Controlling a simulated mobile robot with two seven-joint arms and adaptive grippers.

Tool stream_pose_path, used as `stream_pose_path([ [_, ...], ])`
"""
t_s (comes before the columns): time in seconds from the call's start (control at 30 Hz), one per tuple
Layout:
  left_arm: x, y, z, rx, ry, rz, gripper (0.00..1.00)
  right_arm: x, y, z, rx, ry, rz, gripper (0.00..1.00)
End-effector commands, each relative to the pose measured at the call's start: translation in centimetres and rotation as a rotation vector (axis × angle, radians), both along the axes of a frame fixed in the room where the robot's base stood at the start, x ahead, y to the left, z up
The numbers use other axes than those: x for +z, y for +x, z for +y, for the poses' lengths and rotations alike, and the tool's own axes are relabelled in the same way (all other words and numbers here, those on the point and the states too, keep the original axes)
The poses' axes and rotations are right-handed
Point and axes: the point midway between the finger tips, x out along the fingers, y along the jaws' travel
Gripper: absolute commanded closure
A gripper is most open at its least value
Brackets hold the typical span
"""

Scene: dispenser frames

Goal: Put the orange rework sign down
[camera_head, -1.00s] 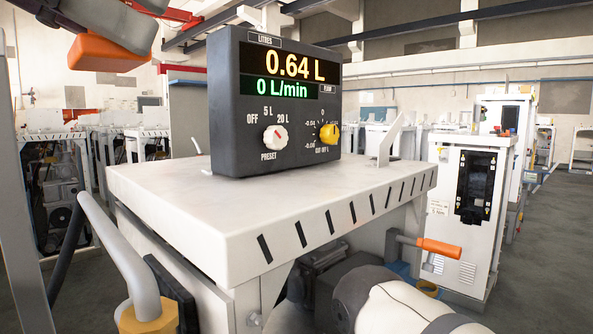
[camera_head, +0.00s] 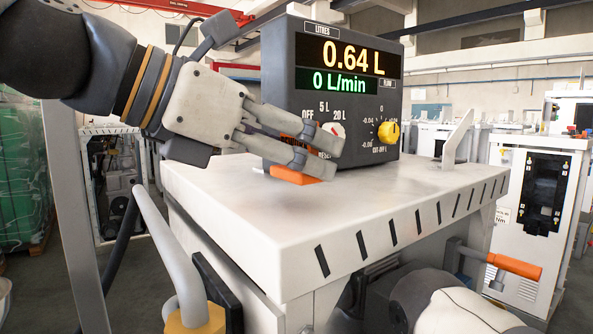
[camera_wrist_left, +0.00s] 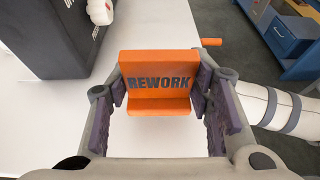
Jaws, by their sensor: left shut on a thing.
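The orange rework sign (camera_wrist_left: 158,75) is between the two fingers of my left gripper (camera_wrist_left: 158,90) in the left wrist view, with the word REWORK facing the camera. My left gripper (camera_head: 318,158) is shut on it. In the head view the sign's orange lower part (camera_head: 296,175) shows under the fingers, low over the white top (camera_head: 400,205) of the dispenser frame, in front of the meter box. I cannot tell whether it touches the top. The fingers hide much of the sign. My right gripper is not in view.
The dark meter box (camera_head: 375,110), with dials and lit numbers, stands right behind my left gripper. A white upright bracket (camera_head: 458,140) stands to its right. The front and right of the white top are clear. An orange-handled lever (camera_head: 513,266) sticks out below.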

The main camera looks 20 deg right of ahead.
Motion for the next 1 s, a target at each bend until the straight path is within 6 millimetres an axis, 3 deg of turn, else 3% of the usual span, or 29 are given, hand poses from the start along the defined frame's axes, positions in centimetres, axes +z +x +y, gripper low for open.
stream_pose_path([
  [0.13,-2.3,-0.1,0.1,-0.002,-0.001,0.004,0.81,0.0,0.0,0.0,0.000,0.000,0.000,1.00],
  [0.5,-2.8,-0.1,0.1,-0.002,-0.001,0.000,0.81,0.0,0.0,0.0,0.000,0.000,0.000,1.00],
  [0.53,-2.8,-0.1,0.1,-0.002,-0.001,0.000,0.46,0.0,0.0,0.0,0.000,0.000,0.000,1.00],
  [0.6,-2.8,-0.1,0.1,-0.002,-0.001,0.000,0.33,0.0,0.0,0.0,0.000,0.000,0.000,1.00],
  [1.0,-2.2,-0.2,0.5,-0.001,-0.002,0.000,0.33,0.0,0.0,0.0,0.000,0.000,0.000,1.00],
])
